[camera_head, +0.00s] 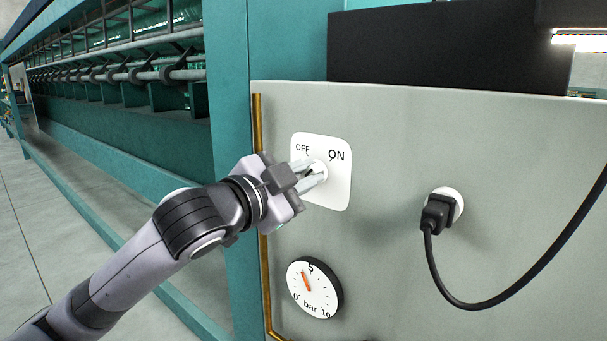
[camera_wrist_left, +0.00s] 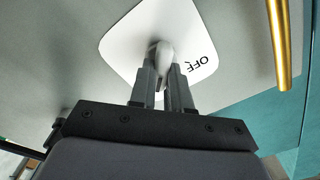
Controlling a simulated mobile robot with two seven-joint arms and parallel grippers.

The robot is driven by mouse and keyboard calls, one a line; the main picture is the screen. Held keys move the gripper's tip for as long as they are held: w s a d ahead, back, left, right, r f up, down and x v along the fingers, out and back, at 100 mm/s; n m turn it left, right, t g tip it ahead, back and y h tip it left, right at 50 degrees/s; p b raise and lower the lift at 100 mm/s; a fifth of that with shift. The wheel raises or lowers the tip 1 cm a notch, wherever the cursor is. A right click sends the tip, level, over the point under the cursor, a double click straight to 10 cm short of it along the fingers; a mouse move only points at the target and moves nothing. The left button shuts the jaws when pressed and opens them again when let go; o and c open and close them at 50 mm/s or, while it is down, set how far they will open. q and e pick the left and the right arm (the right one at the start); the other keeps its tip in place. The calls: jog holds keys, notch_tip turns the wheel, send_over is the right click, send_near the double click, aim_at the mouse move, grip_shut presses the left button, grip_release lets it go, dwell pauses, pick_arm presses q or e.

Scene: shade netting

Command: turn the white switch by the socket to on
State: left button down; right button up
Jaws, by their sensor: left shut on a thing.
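The white switch (camera_wrist_left: 164,52) is a knob on a white plate (camera_head: 341,186) marked OFF at upper left and ON at upper right, fixed to the grey panel. My left gripper (camera_head: 318,172) reaches in from the left and is shut on the switch knob. In the left wrist view the two dark fingers (camera_wrist_left: 164,78) stand on either side of the knob, and the OFF label is to its right. The fingers hide part of the knob, so I cannot tell exactly where it points. The socket (camera_head: 459,204) with a black plug (camera_head: 437,213) is to the right. My right gripper is not in view.
A black cable (camera_head: 478,306) hangs from the plug and curves up to the right. A round pressure gauge (camera_head: 314,288) sits below the switch plate. A brass pipe (camera_head: 265,270) runs down the panel's left edge, beside a teal frame (camera_head: 228,100).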

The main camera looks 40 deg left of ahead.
pick_arm(q)
jog(key=c, duration=1.1)
grip_release()
jog(key=shift+s, duration=0.15)
jog(key=shift+s, duration=0.35)
jog(key=shift+s+a+b, duration=0.15)
jog(key=shift+s+b, duration=1.4)
jog(key=shift+b, duration=0.7)
jog(key=shift+s+a+b, duration=0.15)
jog(key=shift+s+b, duration=1.35)
jog(key=shift+b, duration=0.7)
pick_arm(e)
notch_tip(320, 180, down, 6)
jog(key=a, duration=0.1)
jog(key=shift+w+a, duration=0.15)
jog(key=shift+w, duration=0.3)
